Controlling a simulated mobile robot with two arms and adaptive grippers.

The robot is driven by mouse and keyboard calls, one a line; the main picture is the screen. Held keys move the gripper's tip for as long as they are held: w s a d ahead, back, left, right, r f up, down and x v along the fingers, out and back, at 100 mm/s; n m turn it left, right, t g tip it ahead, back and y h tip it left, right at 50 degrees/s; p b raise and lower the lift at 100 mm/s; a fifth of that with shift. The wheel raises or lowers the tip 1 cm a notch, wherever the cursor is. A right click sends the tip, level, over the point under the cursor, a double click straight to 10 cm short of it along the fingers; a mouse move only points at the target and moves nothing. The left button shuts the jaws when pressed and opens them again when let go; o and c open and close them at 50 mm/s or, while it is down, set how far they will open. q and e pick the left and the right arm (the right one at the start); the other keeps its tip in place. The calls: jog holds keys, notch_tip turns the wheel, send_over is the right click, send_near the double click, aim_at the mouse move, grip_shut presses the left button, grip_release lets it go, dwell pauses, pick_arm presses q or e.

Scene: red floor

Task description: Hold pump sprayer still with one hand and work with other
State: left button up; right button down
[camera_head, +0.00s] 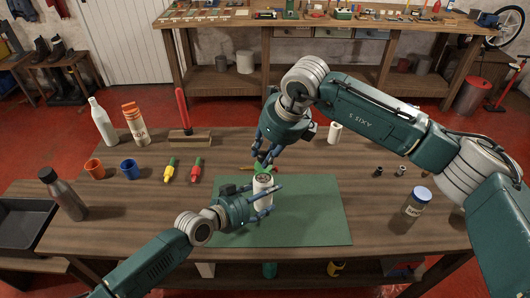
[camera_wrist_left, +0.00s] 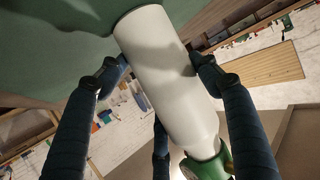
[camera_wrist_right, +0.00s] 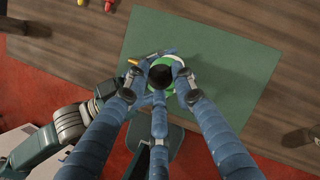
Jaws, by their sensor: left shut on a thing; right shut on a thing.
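The pump sprayer (camera_head: 262,188) stands upright on the green mat (camera_head: 310,226). It has a white bottle and a green top. My left gripper (camera_head: 262,200) is shut around the white body from the left. In the left wrist view the white bottle (camera_wrist_left: 168,70) lies between its fingers. My right gripper (camera_head: 268,158) comes from above and is shut on the top of the sprayer. In the right wrist view its fingers close on the dark knob (camera_wrist_right: 160,76) above a green ring. The fingers partly hide the top.
Two screwdriver-like tools (camera_head: 170,169) lie behind the mat. A blue-lidded jar (camera_head: 416,203) stands at the right. The mat's right half is clear.

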aim_at(265, 155)
jog(key=r, duration=0.6)
jog(key=shift+w+r, duration=0.2)
jog(key=shift+r, duration=0.2)
jog(key=c, duration=1.5)
grip_release()
jog(key=shift+w, duration=0.1)
jog(key=shift+o, duration=0.2)
jog(key=shift+s+f, duration=0.1)
jog(key=shift+s, duration=0.1)
jog(key=v, duration=1.2)
